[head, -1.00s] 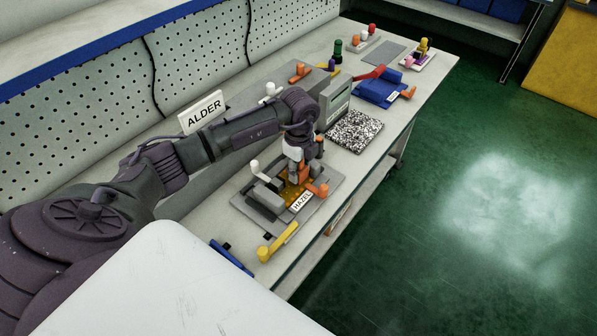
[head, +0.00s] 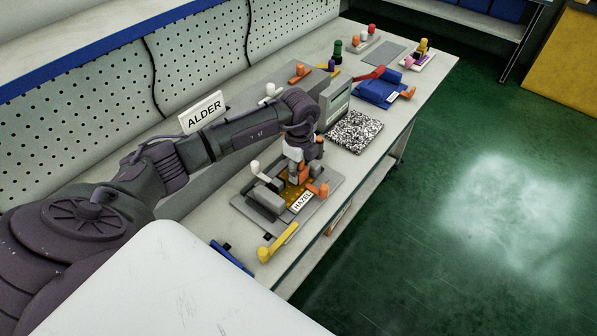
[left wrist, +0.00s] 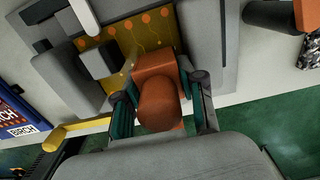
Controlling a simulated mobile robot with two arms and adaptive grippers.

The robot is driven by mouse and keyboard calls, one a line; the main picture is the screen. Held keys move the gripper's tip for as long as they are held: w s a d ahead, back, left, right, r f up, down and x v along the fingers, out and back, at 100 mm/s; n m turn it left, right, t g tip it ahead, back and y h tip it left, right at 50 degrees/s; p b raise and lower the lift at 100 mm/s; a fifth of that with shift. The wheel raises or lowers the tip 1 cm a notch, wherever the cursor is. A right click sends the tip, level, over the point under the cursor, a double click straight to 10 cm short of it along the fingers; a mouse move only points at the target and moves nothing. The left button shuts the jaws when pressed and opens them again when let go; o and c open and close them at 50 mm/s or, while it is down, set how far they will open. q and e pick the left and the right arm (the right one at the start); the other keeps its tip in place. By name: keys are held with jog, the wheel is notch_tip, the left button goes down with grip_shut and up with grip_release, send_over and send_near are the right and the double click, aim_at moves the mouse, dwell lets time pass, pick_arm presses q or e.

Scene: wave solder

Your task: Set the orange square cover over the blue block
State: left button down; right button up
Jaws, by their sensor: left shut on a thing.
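My left gripper (head: 304,164) is shut on the orange square cover (left wrist: 156,68), which has a rounded knob. In the left wrist view the teal finger pads of the gripper (left wrist: 160,98) press on both sides of the knob. The cover is over the amber circuit board (left wrist: 99,51), near one edge; I cannot tell whether it touches the board. The board also shows in the head view (head: 291,197) inside a grey fixture with the HAZEL label. I see no blue block on the board; that spot is hidden by the cover and gripper. My right gripper is not in view.
Grey blocks (head: 265,200) and a white-knobbed post (head: 254,167) flank the board. An orange-knobbed clamp (head: 319,189) and a yellow handle (head: 278,243) are at the front. A grey box (head: 337,103), a speckled mat (head: 355,132) and a blue fixture (head: 380,90) stand beyond.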

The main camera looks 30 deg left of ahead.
pick_arm(q)
jog(key=shift+s+f, duration=0.1)
jog(key=shift+f, duration=0.1)
dwell(0.7)
jog(key=shift+w+r, duration=0.3)
jog(key=shift+w, duration=0.05)
dwell(1.6)
jog(key=shift+s+d+f+p, duration=0.1)
jog(key=shift+d+f+p, duration=0.1)
jog(key=shift+p, duration=0.1)
dwell(1.0)
jog(key=shift+s+f+b, duration=0.15)
jog(key=shift+f+b, duration=0.25)
jog(key=shift+f, duration=0.2)
dwell(0.7)
jog(key=shift+w+a+r+p, duration=0.3)
jog(key=shift+w+a+r, duration=0.05)
jog(key=shift+w+r, duration=0.1)
dwell(1.8)
jog(key=shift+s+f, duration=0.1)
jog(key=shift+f, duration=0.05)
